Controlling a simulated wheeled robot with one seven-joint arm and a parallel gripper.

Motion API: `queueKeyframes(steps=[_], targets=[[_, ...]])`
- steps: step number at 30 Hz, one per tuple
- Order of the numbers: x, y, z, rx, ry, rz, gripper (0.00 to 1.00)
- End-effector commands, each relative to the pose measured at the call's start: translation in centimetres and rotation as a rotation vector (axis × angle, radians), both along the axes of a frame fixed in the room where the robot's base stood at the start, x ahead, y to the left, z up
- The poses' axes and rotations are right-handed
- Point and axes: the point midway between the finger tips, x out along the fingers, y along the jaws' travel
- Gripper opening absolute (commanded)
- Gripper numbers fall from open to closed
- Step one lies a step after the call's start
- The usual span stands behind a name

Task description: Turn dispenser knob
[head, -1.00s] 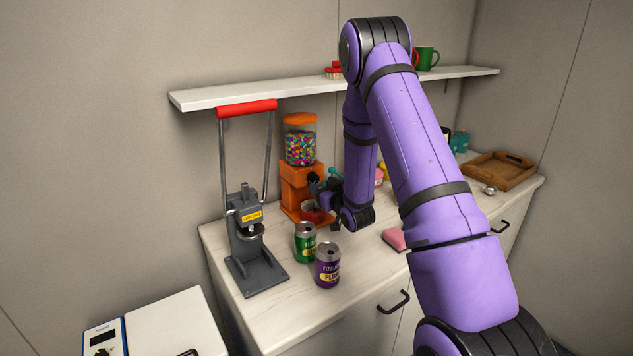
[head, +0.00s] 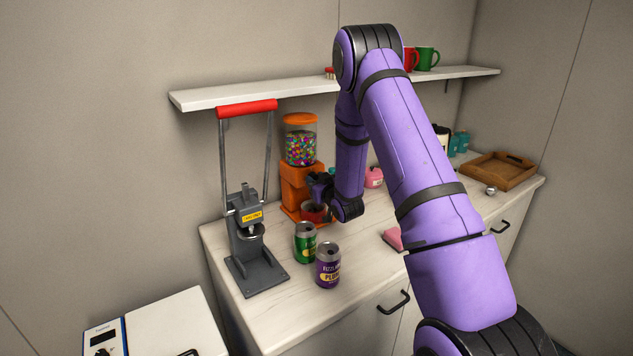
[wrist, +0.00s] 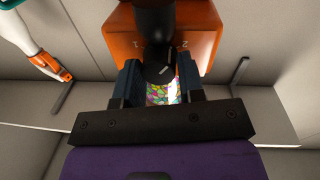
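The dispenser (head: 295,180) is an orange gumball machine with a clear globe of coloured candy (head: 300,148), standing at the back of the counter. Its orange body shows in the wrist view (wrist: 203,38) with the numbers 1 and 2 beside a dark round shaft. The black knob (wrist: 160,72) lies between my two fingers in the wrist view. My gripper (head: 320,186) is at the front of the dispenser. Its fingers stand apart, one on each side of the knob; whether they press on it I cannot tell. The arm and gripper hide the knob in the head view.
Green (head: 305,243) and purple (head: 328,266) cans stand in front. A grey press (head: 250,240) with a red handle is at left. A shelf (head: 240,93) runs above. A wooden tray (head: 500,170) lies far right.

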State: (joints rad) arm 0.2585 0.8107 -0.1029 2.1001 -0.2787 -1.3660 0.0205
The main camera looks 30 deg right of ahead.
Motion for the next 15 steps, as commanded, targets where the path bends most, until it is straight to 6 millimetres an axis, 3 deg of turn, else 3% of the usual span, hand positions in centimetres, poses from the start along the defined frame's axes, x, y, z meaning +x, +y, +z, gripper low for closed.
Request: queueKeyframes(steps=[15], targets=[[-0.02,-0.15,0.11,0.374,0.011,-0.001,0.12]])
